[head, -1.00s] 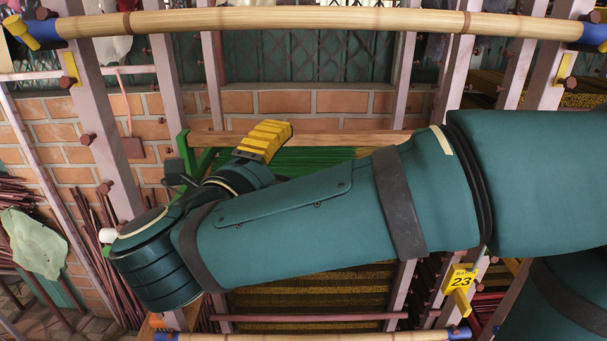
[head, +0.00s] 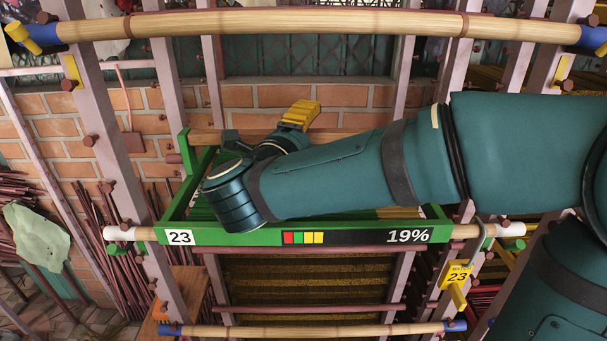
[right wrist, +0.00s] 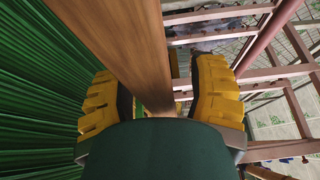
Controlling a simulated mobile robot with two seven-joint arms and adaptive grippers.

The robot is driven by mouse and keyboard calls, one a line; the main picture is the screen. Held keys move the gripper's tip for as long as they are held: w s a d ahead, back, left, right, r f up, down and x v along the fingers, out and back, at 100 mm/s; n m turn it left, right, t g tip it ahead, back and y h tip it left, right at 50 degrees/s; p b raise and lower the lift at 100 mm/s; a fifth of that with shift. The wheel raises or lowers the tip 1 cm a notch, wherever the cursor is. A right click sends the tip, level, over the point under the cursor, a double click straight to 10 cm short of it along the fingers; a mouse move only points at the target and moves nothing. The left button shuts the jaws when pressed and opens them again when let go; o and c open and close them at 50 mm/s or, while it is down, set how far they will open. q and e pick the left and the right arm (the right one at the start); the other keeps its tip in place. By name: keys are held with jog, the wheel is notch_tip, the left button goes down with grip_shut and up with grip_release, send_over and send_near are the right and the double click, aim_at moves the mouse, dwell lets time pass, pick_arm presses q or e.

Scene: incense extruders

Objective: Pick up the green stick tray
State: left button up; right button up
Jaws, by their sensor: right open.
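The green stick tray (head: 265,238) rests level in the rack, with "23" and "19%" on its front bar. My right arm crosses over it and hides much of its middle and the sticks. My right gripper (head: 299,113) is at the tray's back side, by a wooden bar (head: 345,135). In the right wrist view, the yellow fingers of the right gripper (right wrist: 158,100) are apart, one on each side of the wooden bar (right wrist: 115,40). I cannot tell whether they touch it. Green sticks (right wrist: 40,90) fill the left of that view. My left gripper is not in view.
Pinkish rack posts (head: 93,140) with pegs stand on both sides. A bamboo pole (head: 300,22) crosses the top and another (head: 310,330) the bottom. Dark sticks (head: 100,230) lean at the left.

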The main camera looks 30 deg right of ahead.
grip_shut()
dwell(0.4)
